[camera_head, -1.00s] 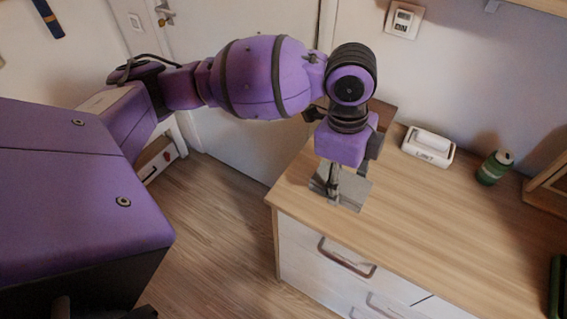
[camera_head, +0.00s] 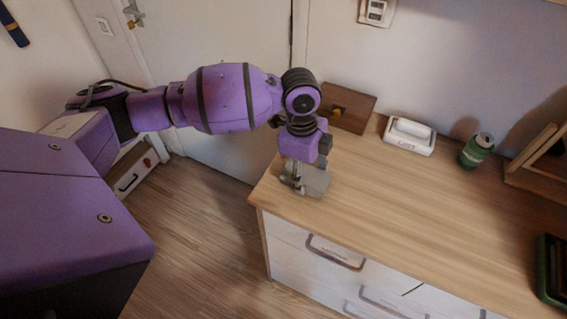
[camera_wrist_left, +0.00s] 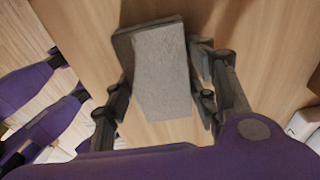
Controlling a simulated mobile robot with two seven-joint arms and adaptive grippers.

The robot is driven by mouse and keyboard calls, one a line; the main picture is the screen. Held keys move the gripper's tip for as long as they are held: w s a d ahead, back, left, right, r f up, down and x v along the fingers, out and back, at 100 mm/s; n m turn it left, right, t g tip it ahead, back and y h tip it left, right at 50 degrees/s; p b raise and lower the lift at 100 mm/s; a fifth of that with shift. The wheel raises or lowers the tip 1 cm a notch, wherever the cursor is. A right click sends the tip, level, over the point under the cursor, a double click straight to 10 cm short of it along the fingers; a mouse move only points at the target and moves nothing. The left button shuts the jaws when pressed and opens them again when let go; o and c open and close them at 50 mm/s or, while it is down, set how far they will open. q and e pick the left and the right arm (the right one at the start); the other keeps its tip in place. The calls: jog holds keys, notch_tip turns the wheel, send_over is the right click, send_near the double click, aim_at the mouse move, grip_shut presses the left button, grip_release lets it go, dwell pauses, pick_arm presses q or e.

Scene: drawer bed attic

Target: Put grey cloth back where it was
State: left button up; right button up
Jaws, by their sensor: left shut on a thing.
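The grey cloth (camera_head: 316,182) is a small flat rectangular piece near the left front corner of the wooden dresser top (camera_head: 400,215). My left gripper (camera_head: 296,180) reaches down over that corner and is shut on the cloth. In the left wrist view the cloth (camera_wrist_left: 162,75) sits between the two dark fingers (camera_wrist_left: 162,95), with wood behind it. I cannot tell whether the cloth touches the top. My right gripper is not in view.
A white lidded dish (camera_head: 409,136), a green can (camera_head: 476,151) and a wooden frame (camera_head: 540,170) stand along the wall. The middle of the top is clear. Drawer handles (camera_head: 335,252) stick out in front.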

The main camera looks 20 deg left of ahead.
pick_arm(q)
jog(key=shift+w+r, duration=0.1)
jog(key=o, duration=1.1)
notch_tip(320, 180, up, 12)
jog(key=a, duration=0.1)
jog(key=shift+a+p, duration=0.2)
jog(key=shift+p, duration=0.2)
